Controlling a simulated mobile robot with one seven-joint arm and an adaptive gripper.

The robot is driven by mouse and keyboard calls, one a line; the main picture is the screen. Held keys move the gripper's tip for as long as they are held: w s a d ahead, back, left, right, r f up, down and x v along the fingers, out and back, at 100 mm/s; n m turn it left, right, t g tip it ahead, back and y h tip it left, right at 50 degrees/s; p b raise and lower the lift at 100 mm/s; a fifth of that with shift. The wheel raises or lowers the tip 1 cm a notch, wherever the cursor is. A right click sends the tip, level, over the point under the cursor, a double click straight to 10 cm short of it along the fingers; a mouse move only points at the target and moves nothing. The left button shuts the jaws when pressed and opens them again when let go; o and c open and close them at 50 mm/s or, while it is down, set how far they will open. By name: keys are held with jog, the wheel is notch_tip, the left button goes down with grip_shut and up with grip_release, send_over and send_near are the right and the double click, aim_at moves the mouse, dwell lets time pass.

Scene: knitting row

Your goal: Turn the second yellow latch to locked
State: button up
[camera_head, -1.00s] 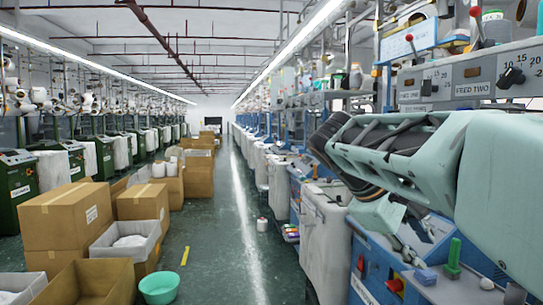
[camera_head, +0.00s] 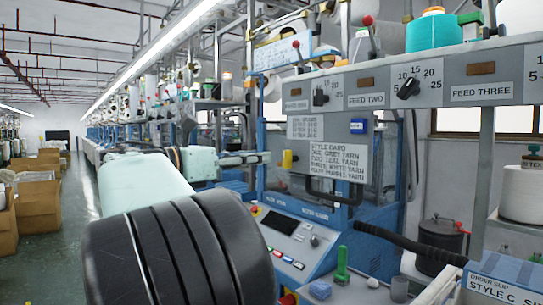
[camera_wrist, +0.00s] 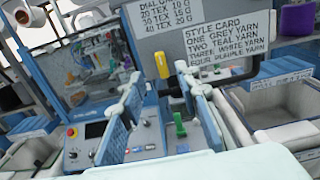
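A yellow latch (camera_head: 288,160) is on the front of the blue-framed knitting machine, left of the white style card (camera_head: 337,157). In the wrist view a yellow latch (camera_wrist: 162,65) stands upright on the grey panel, left of the style card (camera_wrist: 228,42). A smaller yellow part (camera_wrist: 70,78) lies farther left. My gripper (camera_wrist: 165,90) is open and empty, its two fingers apart below the larger latch, which shows beyond the gap. In the head view my gripper (camera_head: 262,158) points right, just left of the latch. I cannot tell whether they touch.
Dials (camera_head: 408,88) labelled feed two and three line the top rail. A black bar (camera_head: 410,243) juts out at right. Cardboard boxes (camera_head: 38,205) stand at left; the aisle floor is clear.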

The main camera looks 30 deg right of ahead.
aim_at(284, 155)
jog(key=d, duration=0.8)
jog(key=shift+w+d, duration=0.3)
jog(key=shift+d, duration=0.1)
grip_shut()
